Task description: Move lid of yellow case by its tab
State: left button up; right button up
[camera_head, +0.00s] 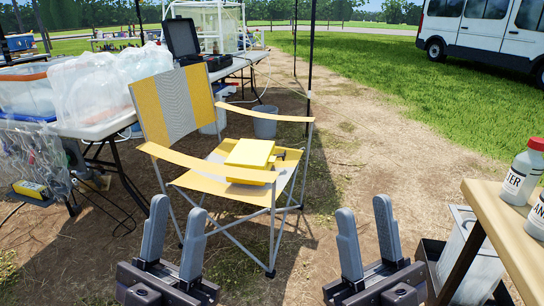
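A yellow case (250,157) lies on the seat of a yellow and grey folding chair (168,104). A small dark part (281,155), perhaps a latch or tab, sticks out at the case's right side; it is too small to tell. The lid looks shut. My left gripper (175,234) is open and empty, in front of the chair at its lower left. My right gripper (367,244) is open and empty, to the lower right of the chair. Both are apart from the case.
The chair's near armrest (205,164) passes in front of the case. A table (92,128) with plastic bags stands at the left. A wooden table (510,235) with bottles (524,172) is at the right, above a grey bin (470,262). Bare ground lies between.

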aim_at(256, 154)
jog(key=i+l+u, duration=0.15)
jog(key=i, duration=0.45)
jog(key=i+l+u, duration=0.15)
jog(key=i+l, duration=0.15)
jog(key=i, duration=0.25)
jog(key=i+l+u, duration=0.15)
jog(key=i+l, duration=0.2)
jog(key=i, duration=0.25)
jog(key=i+l+u, duration=0.2)
jog(key=i+l, duration=0.2)
jog(key=i, duration=0.1)
